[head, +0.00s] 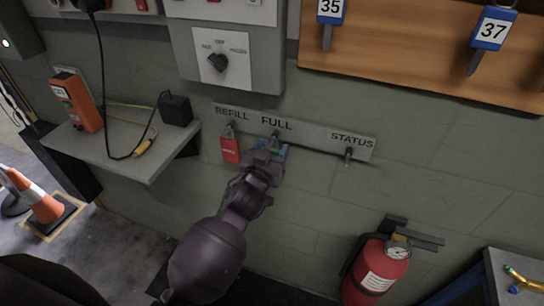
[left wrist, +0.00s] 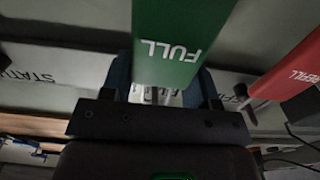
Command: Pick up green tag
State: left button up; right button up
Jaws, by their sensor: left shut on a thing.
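The green tag (left wrist: 182,42), lettered FULL, fills the upper middle of the left wrist view. My left gripper (head: 272,148) is shut on the tag, in front of the FULL hook on the wall strip. In the head view the gripper hides most of the tag. I cannot tell whether the tag still hangs on its hook. My right gripper is not in view.
A red tag (head: 230,149) hangs from the REFILL hook, close left of my gripper. The STATUS hook (head: 349,153) is empty. A grey switch box (head: 224,50) sits above. A shelf (head: 128,146) is at left, a fire extinguisher (head: 378,272) lower right.

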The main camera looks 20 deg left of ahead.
pick_arm(q)
jog(key=shift+r, duration=0.3)
jog(key=s, duration=1.2)
jog(key=s+r, duration=0.1)
jog(key=s, duration=0.5)
jog(key=shift+a, duration=0.3)
